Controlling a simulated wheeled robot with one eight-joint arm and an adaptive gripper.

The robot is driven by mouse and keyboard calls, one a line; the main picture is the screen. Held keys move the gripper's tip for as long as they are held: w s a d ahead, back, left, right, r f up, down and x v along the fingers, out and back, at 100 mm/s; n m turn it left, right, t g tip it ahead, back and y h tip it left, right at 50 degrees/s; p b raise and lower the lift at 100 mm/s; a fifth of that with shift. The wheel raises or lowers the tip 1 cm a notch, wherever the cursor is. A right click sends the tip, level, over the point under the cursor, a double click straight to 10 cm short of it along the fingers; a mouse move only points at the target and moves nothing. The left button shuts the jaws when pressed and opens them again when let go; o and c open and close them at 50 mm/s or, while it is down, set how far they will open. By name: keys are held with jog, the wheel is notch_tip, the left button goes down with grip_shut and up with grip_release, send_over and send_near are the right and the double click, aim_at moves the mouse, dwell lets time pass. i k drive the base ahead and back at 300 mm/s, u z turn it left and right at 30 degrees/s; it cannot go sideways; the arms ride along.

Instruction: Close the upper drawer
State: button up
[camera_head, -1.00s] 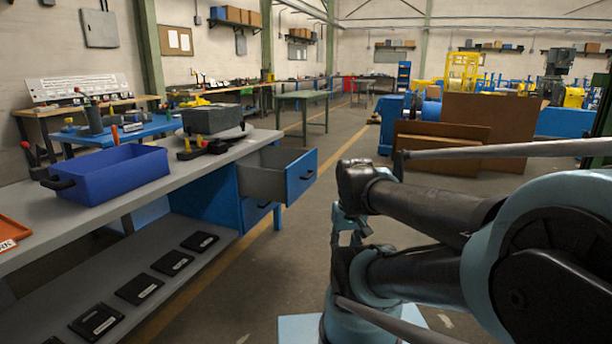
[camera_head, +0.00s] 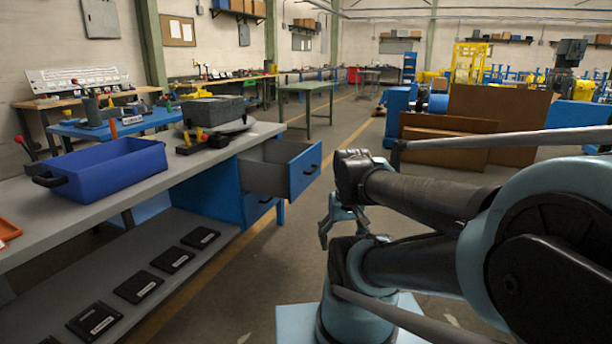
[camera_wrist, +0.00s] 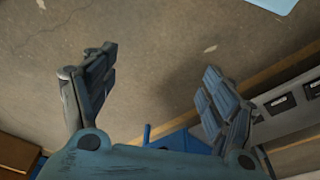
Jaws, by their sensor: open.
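The upper drawer (camera_head: 304,170) is pulled well out of the workbench's blue drawer cabinet. It has a blue front with a dark handle (camera_head: 311,169) and grey sides. The lower drawer (camera_head: 262,206) sits under it and looks shut. My gripper (camera_head: 334,228) is to the right of the drawer front and lower in the picture, apart from it, over the floor. In the wrist view my gripper (camera_wrist: 160,95) has its two fingers spread wide with bare floor between them, holding nothing. The drawer front does not clearly show in the wrist view.
The grey workbench (camera_head: 95,207) carries a blue bin (camera_head: 110,168) and a dark grey box (camera_head: 213,112). Several black cases (camera_head: 138,286) lie on its lower shelf. Brown panels (camera_head: 490,125) stand at the back right. The floor between drawer and arm is clear.

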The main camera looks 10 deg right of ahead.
aim_at(274, 167)
jog(key=k, duration=1.3)
jog(key=z, duration=0.55)
jog(key=i, duration=1.95)
jog(key=u, duration=0.55)
jog(key=i, duration=0.55)
jog(key=u, duration=0.2)
